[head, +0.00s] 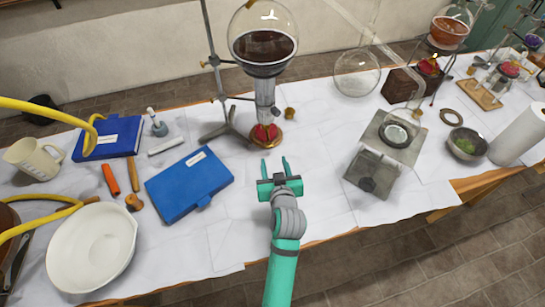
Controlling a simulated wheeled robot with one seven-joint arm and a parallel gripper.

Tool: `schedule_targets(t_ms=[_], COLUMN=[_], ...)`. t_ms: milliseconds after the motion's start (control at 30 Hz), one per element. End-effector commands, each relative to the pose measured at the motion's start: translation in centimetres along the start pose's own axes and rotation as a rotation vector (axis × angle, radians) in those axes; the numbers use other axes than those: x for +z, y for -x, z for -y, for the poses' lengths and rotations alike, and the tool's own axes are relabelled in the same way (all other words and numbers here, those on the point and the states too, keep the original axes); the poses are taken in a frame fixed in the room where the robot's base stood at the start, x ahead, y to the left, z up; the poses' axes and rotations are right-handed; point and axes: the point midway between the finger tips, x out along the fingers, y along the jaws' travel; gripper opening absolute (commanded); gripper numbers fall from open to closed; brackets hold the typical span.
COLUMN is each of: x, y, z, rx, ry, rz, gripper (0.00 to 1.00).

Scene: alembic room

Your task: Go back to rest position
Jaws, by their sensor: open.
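My gripper (276,165) is green and grey, and its two fingers are spread apart with nothing between them. It is over the middle of the table, its fingers pointing to the back. A burner with a red top (265,134) stands just beyond the fingertips, under a round flask of dark liquid (263,45). I cannot tell how high the gripper is above the white table cover (322,195). A blue box (190,184) lies to the left of the gripper.
A grey metal stand (372,172) stands to the right. A white bowl (92,247), an orange tool (111,179), a mug (34,158) and yellow hoses (45,112) are on the left. A paper roll (517,138) is at far right. The cover around my gripper is mostly clear.

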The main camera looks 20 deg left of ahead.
Motion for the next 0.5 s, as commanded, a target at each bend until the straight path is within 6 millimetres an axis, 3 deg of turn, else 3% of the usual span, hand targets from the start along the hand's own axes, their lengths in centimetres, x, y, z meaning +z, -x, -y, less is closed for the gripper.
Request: schedule_targets(t_ms=[167, 500], x=[0.02, -0.01], y=[1.14, 1.22], z=[0.02, 0.02], rx=[0.0, 0.0], ry=[0.001, 0.001], rz=[0.001, 0.0], gripper=[0.44, 0.44])
